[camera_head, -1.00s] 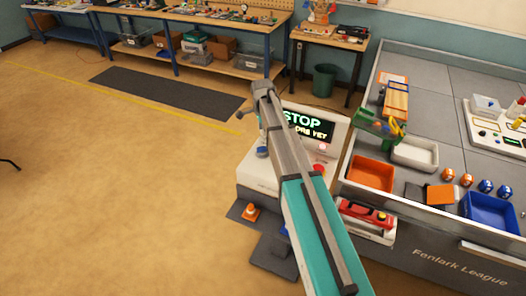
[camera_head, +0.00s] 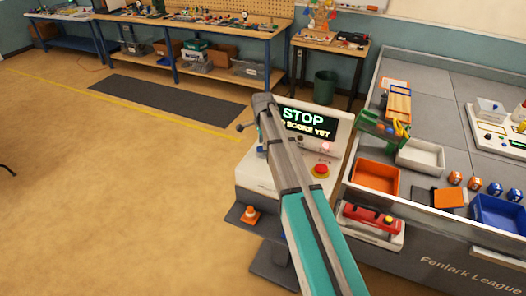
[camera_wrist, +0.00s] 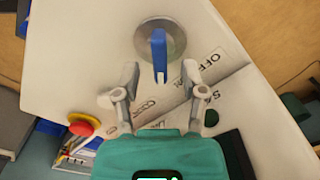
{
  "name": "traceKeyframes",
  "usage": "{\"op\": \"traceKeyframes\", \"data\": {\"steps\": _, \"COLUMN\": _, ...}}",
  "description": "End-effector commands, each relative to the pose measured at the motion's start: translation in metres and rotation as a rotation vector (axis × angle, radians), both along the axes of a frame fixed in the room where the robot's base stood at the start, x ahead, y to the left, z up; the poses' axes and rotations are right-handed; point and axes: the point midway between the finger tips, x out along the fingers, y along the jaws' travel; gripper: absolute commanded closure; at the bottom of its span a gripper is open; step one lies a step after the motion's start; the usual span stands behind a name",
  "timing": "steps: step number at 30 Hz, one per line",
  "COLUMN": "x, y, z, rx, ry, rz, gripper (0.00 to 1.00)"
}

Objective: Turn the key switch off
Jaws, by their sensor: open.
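The key switch (camera_wrist: 144,38) shows in the wrist view as a round silver disc on the white panel. Its blue key (camera_wrist: 160,55) points down the picture, towards my gripper. An "OFF" label (camera_wrist: 214,60) is printed right of the key; other lettering below is partly hidden by the fingers.
The console's screen (camera_head: 306,122) reads STOP. A red emergency button (camera_head: 320,170) sits at its right, also in the wrist view (camera_wrist: 82,126). The grey field table (camera_head: 425,80) with orange (camera_head: 375,180) and blue bins stands right. A small orange cone (camera_head: 250,215) stands below the console.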

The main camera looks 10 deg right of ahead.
Motion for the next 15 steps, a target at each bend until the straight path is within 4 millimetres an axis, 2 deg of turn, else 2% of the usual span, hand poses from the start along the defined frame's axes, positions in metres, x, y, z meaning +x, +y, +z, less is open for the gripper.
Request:
{"op": "traceKeyframes", "data": {"steps": 1, "x": 0.000, "y": 0.000, "z": -0.008, "rx": 0.000, "ry": 0.000, "rz": 0.000, "gripper": 0.46}}
{"op": "traceKeyframes", "data": {"steps": 6, "x": 0.000, "y": 0.000, "z": -0.017, "rx": 0.000, "ry": 0.000, "rz": 0.000, "gripper": 0.46}}
{"op": "traceKeyframes", "data": {"steps": 15, "x": 0.000, "y": -0.001, "z": -0.023, "rx": 0.000, "ry": 0.000, "rz": -0.001, "gripper": 0.46}}
